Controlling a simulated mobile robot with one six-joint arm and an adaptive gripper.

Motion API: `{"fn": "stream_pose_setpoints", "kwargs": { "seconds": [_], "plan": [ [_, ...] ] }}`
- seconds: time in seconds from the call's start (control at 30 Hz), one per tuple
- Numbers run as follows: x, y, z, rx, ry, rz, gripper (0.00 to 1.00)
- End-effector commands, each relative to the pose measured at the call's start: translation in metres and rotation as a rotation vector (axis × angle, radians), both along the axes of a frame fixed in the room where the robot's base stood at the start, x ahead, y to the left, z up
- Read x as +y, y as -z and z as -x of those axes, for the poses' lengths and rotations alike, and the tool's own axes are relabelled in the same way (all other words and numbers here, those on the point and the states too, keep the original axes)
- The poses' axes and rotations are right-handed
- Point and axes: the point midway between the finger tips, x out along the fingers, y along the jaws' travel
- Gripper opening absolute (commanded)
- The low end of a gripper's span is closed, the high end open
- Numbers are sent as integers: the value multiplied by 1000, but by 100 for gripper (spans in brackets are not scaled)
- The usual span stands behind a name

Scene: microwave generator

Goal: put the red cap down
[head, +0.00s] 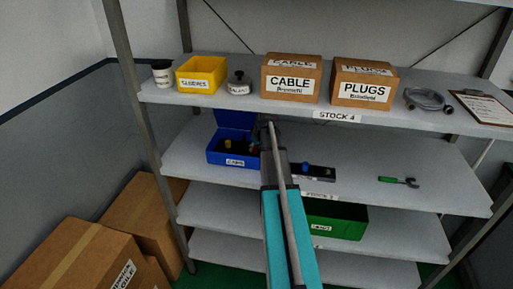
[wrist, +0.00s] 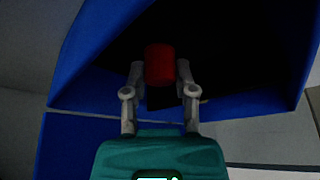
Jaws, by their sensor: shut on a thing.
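The red cap (wrist: 160,62) sits between the two fingers of my gripper (wrist: 160,75) in the wrist view, and the fingers are shut on it. The blue box (head: 228,159) with a caps label stands on the second shelf in the head view, its lid (head: 234,119) raised behind it. My gripper is at the right end of this box. In the wrist view blue walls (wrist: 85,60) surround the cap on both sides, with a dark interior behind. A yellow cap (head: 228,143) shows inside the box. Whether the red cap touches the box floor is hidden.
A green-handled tool (head: 398,181) lies farther right, with bare shelf between. The top shelf above holds a yellow bin (head: 201,75) and cardboard boxes (head: 291,78).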

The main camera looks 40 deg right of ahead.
Motion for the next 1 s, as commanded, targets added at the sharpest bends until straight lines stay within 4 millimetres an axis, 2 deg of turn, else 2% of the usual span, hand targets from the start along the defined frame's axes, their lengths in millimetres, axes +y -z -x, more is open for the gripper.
{"fn": "stream_pose_setpoints", "kwargs": {
  "seconds": [0.47,0.5,0.67,0.7,1.0],
  "plan": [
    [-1,8,0,0,1,0,20],
    [-1,8,0,0,1,0,38],
    [-1,8,1,0,2,0,68],
    [-1,8,1,0,2,0,71],
    [-2,8,1,0,2,0,71]
  ]
}}
